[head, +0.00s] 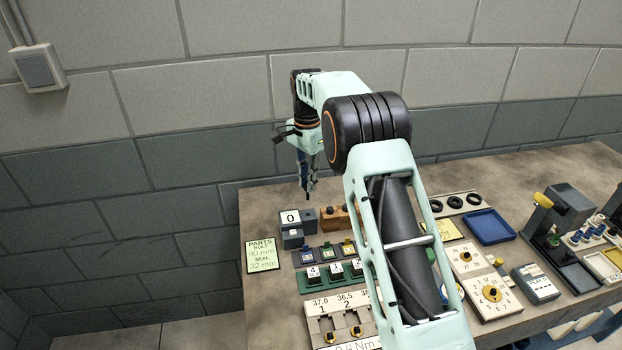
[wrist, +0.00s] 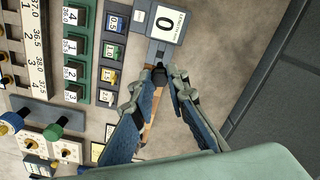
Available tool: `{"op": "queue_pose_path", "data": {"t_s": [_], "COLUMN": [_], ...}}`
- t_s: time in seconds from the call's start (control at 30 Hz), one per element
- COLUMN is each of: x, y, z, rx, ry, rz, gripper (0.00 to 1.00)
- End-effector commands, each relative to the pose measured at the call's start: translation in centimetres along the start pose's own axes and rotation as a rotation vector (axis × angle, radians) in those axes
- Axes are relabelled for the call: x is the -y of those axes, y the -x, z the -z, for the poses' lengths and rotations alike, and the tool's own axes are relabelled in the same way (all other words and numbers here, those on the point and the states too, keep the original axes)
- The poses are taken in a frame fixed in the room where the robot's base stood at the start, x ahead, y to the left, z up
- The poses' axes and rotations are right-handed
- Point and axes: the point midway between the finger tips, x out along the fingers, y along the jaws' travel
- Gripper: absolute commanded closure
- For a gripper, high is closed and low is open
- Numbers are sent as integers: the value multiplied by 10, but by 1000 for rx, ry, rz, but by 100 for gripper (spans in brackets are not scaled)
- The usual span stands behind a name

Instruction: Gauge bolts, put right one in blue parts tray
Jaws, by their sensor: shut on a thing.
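My gripper (head: 308,190) is shut on a dark bolt (wrist: 159,74), held between the fingertips above the bench. The bolt is close to the grey gauge (head: 309,219), whose display reads 0; the gauge also shows in the wrist view (wrist: 153,52). I cannot tell whether bolt and gauge touch. An orange-brown block (head: 334,221) with dark bolt tops stands right of the gauge, partly hidden by my arm. The blue parts tray (head: 489,227) lies empty on the right. A parts card (head: 263,255) reads bolt 10 mm, seal 32 mm.
Small labelled blocks stand in a green rack (head: 335,275) before the gauge. Dial boxes (head: 492,296) and a dark press-like device (head: 560,215) stand right. A block wall (head: 120,190) bounds the back.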

Motion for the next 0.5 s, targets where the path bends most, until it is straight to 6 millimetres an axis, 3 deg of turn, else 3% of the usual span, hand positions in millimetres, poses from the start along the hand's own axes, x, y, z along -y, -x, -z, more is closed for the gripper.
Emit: {"op": "queue_pose_path", "data": {"t_s": [0.5], "x": [-1], "y": [-37], "z": [0], "rx": [1], "ry": [-1], "rz": [-1], "gripper": [100]}}
